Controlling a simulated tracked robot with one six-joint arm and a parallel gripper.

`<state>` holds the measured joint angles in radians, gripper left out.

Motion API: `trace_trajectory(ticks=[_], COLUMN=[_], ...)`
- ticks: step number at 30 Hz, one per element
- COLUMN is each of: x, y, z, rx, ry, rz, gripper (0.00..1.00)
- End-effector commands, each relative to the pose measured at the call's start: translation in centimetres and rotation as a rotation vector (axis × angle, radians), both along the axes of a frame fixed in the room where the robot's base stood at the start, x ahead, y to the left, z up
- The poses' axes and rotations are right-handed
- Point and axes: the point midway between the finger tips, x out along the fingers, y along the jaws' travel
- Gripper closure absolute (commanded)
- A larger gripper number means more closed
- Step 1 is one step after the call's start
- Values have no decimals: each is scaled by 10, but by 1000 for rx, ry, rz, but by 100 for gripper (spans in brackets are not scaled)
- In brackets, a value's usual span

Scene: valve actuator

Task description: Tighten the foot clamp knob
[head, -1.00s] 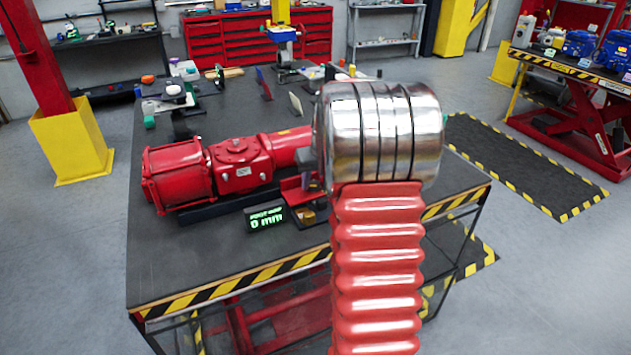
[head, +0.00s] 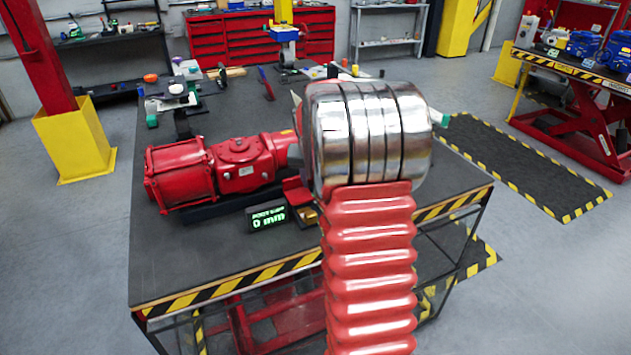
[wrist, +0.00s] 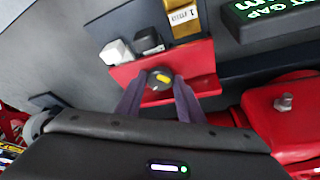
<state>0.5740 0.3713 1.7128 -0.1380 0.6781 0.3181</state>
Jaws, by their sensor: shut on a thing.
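The foot clamp knob (wrist: 160,79) is a small dark round knob with a yellow mark, in front of a red bracket (wrist: 203,62) in the wrist view. The two purple-grey fingers of my gripper (wrist: 158,92) reach to either side of the knob and are shut on it. In the head view my arm hides the knob and the fingers. The red valve actuator (head: 235,165) lies on the dark bench, left of my arm.
A gap display (head: 268,217) with green text, reading 0 mm, stands in front of the actuator. A white block (wrist: 116,51), a black block (wrist: 147,40) and a yellow block marked 1 mm (wrist: 183,17) sit behind the bracket. The bench's front left (head: 185,255) is clear.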

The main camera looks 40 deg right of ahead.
Motion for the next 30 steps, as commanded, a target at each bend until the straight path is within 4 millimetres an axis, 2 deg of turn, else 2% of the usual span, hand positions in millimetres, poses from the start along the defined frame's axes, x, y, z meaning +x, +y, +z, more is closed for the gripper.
trace_trajectory(ticks=[10,11,18,30], x=[0,0,0,1], y=[1,1,1,1], z=[0,0,0,0], rx=[1,1,1,0], ry=[2,2,0,-2], rz=[-2,-2,-2,10], gripper=[88,65,48,47])
